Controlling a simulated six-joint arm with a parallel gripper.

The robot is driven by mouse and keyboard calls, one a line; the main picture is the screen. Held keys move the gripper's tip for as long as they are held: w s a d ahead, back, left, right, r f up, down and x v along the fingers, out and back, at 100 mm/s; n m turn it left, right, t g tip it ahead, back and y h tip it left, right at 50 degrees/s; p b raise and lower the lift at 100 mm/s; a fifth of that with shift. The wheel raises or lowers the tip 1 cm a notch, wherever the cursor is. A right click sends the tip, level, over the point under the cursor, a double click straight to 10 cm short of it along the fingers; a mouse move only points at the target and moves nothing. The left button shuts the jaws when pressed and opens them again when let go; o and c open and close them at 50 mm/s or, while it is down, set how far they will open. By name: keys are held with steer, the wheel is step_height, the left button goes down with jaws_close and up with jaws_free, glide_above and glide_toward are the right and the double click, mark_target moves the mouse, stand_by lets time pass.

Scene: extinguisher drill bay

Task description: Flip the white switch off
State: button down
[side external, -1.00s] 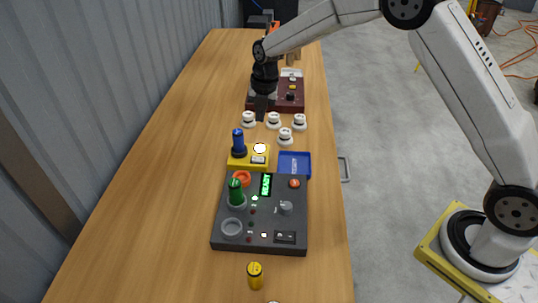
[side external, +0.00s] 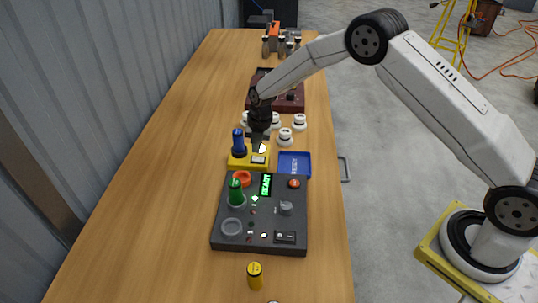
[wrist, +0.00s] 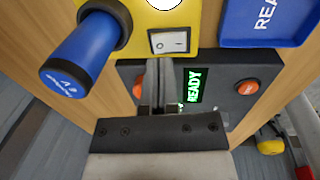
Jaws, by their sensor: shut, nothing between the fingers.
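The white switch (side external: 258,160) is a small pale rocker in a dark frame on the yellow box (side external: 236,162). In the wrist view the switch (wrist: 170,41) faces me on the yellow face (wrist: 204,20), below a bright white round lamp (wrist: 164,3). My gripper (side external: 256,147) is shut and empty, over the yellow box close to the switch. In the wrist view its fingertips (wrist: 160,64) lie just below the switch's lower edge in the picture. I cannot tell whether they touch it.
A blue cylinder (side external: 238,140) stands on the yellow box, left of the switch. A blue tray (side external: 294,163) is at right. A dark panel (side external: 262,215) with a green READY display (side external: 266,186) lies nearer the camera. Several white knobs (side external: 299,121) stand behind.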

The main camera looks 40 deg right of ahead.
mark_target(260, 160)
steer(key=shift+a+f, duration=0.15)
steer(key=shift+f, duration=1.05)
steer(key=shift+w, duration=0.1)
steer(key=shift+a+f, duration=0.15)
steer(key=shift+f, duration=0.35)
steer(key=shift+d, duration=0.2)
steer(key=shift+s+d, duration=0.5)
steer(key=shift+s, duration=0.15)
steer(key=shift+r, duration=0.2)
step_height(260, 160, up, 14)
steer(key=d, duration=0.1)
steer(key=shift+s, duration=0.35)
